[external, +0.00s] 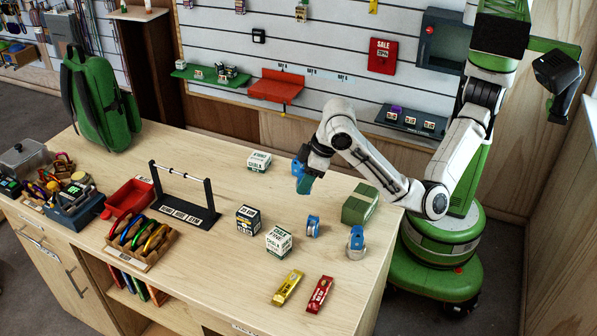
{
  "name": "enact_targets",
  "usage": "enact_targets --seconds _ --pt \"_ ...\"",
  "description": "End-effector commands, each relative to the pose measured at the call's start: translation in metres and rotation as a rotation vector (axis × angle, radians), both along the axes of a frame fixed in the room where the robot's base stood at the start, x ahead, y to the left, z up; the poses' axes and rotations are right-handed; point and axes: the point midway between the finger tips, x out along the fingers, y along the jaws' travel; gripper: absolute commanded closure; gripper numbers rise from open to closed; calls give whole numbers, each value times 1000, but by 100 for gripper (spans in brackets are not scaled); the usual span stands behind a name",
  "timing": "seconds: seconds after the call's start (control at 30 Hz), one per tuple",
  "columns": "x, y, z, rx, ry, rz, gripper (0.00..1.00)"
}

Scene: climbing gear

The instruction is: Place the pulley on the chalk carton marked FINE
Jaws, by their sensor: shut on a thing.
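My gripper (304,176) is at the end of the white arm, above the back middle of the counter. It is shut on a small blue-teal thing, which looks like a pulley (305,186); the dark gripper hides part of it. A white and green chalk carton (279,242) stands in front of and below the gripper, and its lettering seems to read FINE. The tops of these cartons look bare.
Yellow (288,288) and red (319,294) packets lie in front. A black rack with a bar (185,200) stands at left. Counter between is clear.

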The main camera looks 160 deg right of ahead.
Motion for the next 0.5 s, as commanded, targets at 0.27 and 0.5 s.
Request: enact_targets --seconds 0.27,0.5 --pt "47 -25 -33 2 2 2 95" --pt "70 -37 -64 1 -1 -1 95"
